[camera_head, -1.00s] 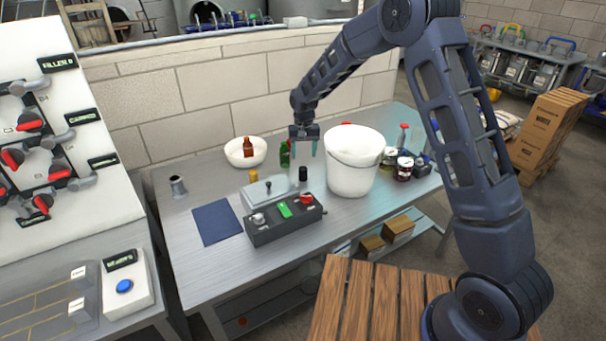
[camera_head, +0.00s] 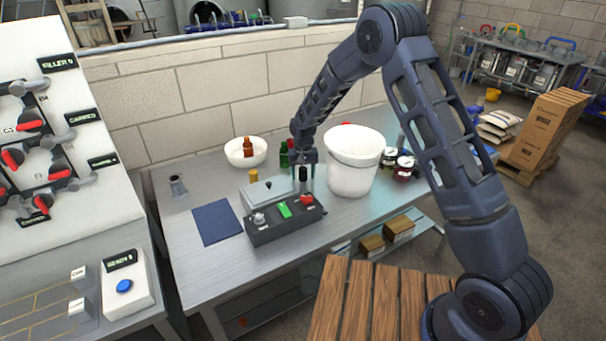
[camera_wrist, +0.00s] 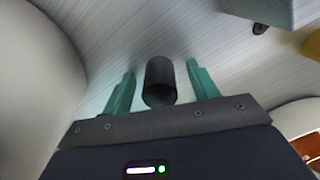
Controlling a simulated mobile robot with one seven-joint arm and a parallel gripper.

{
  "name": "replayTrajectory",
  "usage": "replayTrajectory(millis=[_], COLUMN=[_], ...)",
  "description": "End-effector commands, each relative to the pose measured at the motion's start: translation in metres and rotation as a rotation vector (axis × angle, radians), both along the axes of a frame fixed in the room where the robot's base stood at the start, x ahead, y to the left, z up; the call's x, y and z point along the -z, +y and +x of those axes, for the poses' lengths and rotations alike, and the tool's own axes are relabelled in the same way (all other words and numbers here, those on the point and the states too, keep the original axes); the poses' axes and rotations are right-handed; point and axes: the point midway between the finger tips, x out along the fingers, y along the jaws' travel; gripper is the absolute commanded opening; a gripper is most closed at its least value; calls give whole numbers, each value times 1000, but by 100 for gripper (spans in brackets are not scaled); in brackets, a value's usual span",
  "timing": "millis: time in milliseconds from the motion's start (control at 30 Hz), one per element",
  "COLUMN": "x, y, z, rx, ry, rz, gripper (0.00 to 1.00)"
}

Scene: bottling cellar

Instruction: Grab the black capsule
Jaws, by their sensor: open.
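The black capsule (camera_head: 303,174) stands upright on the metal table, just behind the control box and left of the white bucket. It also shows in the wrist view (camera_wrist: 160,82), between the two teal fingers. My gripper (camera_head: 304,180) is lowered over it, with the fingers pointing down. In the wrist view my gripper (camera_wrist: 160,88) is open, with a gap visible on both sides of the capsule. The capsule's top is partly hidden by my gripper in the head view.
The white bucket (camera_head: 352,178) stands close on the right. The control box (camera_head: 268,228) with green and red buttons is in front. A lidded grey box (camera_head: 255,196), a white bowl (camera_head: 233,155) with a brown bottle, and dark jars (camera_head: 403,170) are nearby. The table's left side is mostly clear.

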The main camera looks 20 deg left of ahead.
Motion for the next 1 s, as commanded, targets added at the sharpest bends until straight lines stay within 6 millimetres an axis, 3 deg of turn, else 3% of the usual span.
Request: replayTrajectory(millis=[167, 367, 767, 1000], x=[0, 0, -4, -38], y=[0, 0, 0, 1], z=[0, 0, 0, 1], rx=[0, 0, -1, -1], ry=[-1, -1, -1, -4], rz=[0, 0, 2, 4], gripper=[59, 28, 28, 28])
